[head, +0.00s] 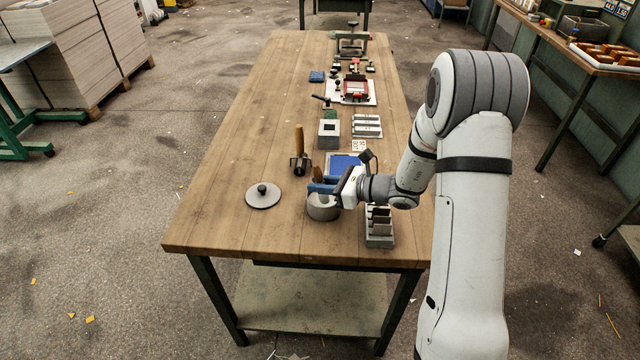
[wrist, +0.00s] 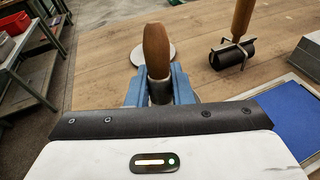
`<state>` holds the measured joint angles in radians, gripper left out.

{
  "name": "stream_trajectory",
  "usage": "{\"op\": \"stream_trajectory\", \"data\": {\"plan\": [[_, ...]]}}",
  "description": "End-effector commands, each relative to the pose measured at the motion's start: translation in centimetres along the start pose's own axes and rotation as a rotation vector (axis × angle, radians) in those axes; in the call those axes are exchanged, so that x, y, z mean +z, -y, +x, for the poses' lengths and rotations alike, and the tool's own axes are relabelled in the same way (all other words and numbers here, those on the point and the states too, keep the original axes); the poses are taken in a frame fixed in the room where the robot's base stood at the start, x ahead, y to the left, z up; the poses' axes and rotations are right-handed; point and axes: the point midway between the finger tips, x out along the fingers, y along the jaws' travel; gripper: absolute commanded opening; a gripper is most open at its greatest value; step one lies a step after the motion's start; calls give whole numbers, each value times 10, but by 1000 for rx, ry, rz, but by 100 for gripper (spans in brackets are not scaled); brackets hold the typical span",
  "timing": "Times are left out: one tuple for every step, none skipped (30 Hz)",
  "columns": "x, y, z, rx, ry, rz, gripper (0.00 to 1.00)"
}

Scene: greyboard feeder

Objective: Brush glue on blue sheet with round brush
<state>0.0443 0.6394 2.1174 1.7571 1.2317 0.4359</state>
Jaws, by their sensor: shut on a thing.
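My gripper (head: 322,187) has blue fingers and is shut on the round brush (wrist: 157,52), which has a wooden handle and a dark collar. The handle (head: 317,173) stands upright above the fingers. The fingers are right over a grey round pot (head: 322,210). The brush's lower end is hidden, so I cannot tell how deep it sits in the pot. The blue sheet (head: 340,168) lies on a pale board just behind my gripper, partly covered by my wrist. It also shows at the right edge of the wrist view (wrist: 292,115).
A grey lid with a knob (head: 263,196) lies left of the pot. A wooden-handled roller (head: 300,162) stands behind it. A slotted grey holder (head: 379,228) is at the right, near the front edge. Blocks and a red fixture (head: 356,88) stand farther back.

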Motion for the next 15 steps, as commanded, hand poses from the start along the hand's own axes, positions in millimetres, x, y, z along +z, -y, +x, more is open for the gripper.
{"op": "stream_trajectory", "data": {"plan": [[0, 0, 0, 0, 0, 0, 0], [0, 0, 0, 0, 0, 0, 0], [0, 0, 0, 0, 0, 0, 0], [0, 0, 0, 0, 0, 0, 0], [0, 0, 0, 0, 0, 0, 0], [0, 0, 0, 0, 0, 0, 0], [0, 0, 0, 1, 0, 0, 0], [0, 0, 0, 1, 0, 0, 0], [0, 0, 0, 1, 0, 0, 0], [0, 0, 0, 1, 0, 0, 0], [0, 0, 0, 1, 0, 0, 0], [1, 0, 0, 1, 0, -1, 0], [2, 0, 0, 1, 0, -1, 0], [3, 0, 0, 1, 0, -1, 0], [5, 0, -1, 1, 0, -1, 0]]}}
